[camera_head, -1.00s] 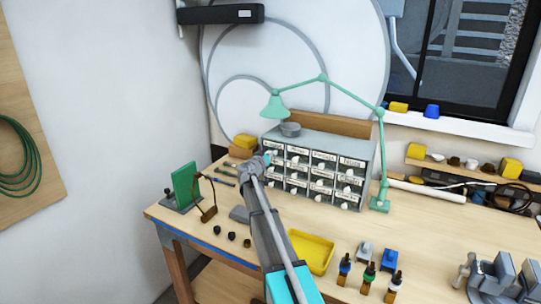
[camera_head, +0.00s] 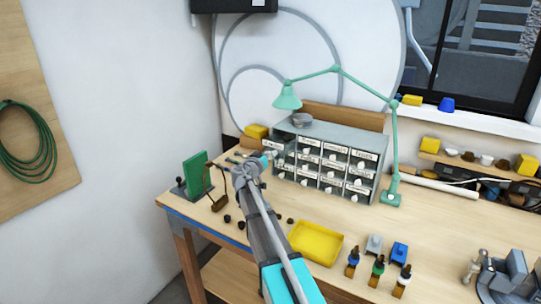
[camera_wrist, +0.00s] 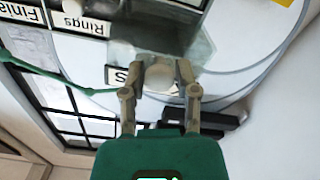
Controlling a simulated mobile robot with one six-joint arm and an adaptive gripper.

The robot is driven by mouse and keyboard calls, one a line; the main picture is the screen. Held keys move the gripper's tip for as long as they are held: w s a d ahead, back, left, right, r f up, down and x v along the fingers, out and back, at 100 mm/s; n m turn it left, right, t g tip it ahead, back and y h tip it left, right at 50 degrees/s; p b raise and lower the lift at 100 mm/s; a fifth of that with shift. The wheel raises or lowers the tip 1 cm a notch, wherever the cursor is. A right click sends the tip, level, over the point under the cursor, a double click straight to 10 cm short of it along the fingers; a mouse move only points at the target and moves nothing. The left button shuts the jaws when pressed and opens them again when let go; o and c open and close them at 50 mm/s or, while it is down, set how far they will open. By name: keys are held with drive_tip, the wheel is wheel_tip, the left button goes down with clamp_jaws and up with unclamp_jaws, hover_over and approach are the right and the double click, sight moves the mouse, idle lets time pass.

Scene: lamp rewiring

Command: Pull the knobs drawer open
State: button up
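The grey drawer cabinet (camera_head: 328,186) stands at the back of the bench, with rows of labelled drawers and white round knobs. My gripper (camera_head: 268,157) is at its top left drawer. In the wrist view, which is upside down, my gripper (camera_wrist: 161,72) has its two fingers on either side of a white round knob (camera_wrist: 159,76) and appears shut on it. The knobs drawer (camera_wrist: 122,75) shows only the last letter of its label, an S; a finger hides the rest. Its translucent body stands out from the cabinet front, nearer than the Rings label (camera_wrist: 82,22).
A green lamp (camera_head: 392,150) arches over the cabinet. A yellow tray (camera_head: 316,243) and several small bottles (camera_head: 376,270) are in front. A grey bowl (camera_head: 300,120) sits on top.

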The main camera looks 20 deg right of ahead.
drive_tip(key=shift+o, duration=1.2)
drive_tip(key=shift+s+a, duration=0.1)
drive_tip(key=shift+a, duration=0.05)
drive_tip(key=v, duration=1.1)
drive_tip(key=shift+s+a, duration=0.25)
drive_tip(key=shift+s, duration=0.1)
